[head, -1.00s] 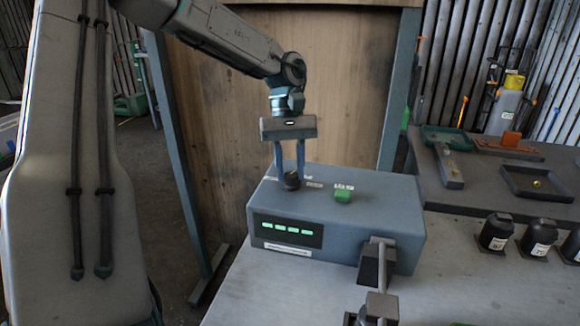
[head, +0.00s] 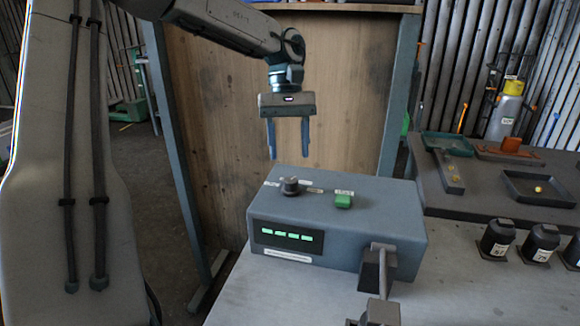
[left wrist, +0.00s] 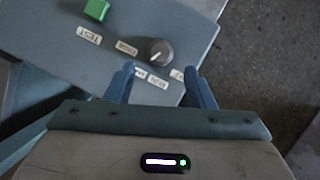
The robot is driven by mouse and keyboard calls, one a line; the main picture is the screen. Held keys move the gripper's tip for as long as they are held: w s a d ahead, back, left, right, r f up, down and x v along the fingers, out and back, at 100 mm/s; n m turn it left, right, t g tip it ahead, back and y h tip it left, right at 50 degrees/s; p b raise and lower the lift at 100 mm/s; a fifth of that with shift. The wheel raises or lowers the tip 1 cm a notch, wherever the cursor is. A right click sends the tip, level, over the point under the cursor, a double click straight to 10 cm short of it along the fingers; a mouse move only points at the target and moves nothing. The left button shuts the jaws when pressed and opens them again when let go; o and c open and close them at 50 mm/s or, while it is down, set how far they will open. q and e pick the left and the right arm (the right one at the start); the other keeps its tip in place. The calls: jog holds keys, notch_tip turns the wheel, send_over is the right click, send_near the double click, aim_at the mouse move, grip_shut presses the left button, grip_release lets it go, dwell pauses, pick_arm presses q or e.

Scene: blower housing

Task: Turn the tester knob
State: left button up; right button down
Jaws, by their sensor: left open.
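The tester (head: 335,230) is a grey-blue box on the table with a lit green display on its front. Its dark round knob (head: 291,186) stands on the top at the left, beside a green button (head: 343,200). My left gripper (head: 289,157) is open and empty above and behind the knob, apart from it. In the left wrist view the knob (left wrist: 159,51) shows its grey face and a light pointer line, beyond the spread fingertips (left wrist: 163,75). Small white labels (left wrist: 126,48) lie around it. My right gripper cannot be made out.
A handle-like fixture (head: 378,268) stands at the tester's front right. Dark labelled jars (head: 497,237) stand on the table at right. A raised shelf behind them holds a black tray (head: 538,187) and a green tray (head: 447,143). A wooden panel (head: 340,100) rises behind the tester.

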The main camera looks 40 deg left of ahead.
pick_arm(q)
jog(key=v, duration=0.5)
pick_arm(e)
jog(key=shift+w+r, duration=0.15)
jog(key=shift+r, duration=0.15)
jog(key=shift+f, duration=0.15)
jog(key=shift+s, duration=0.25)
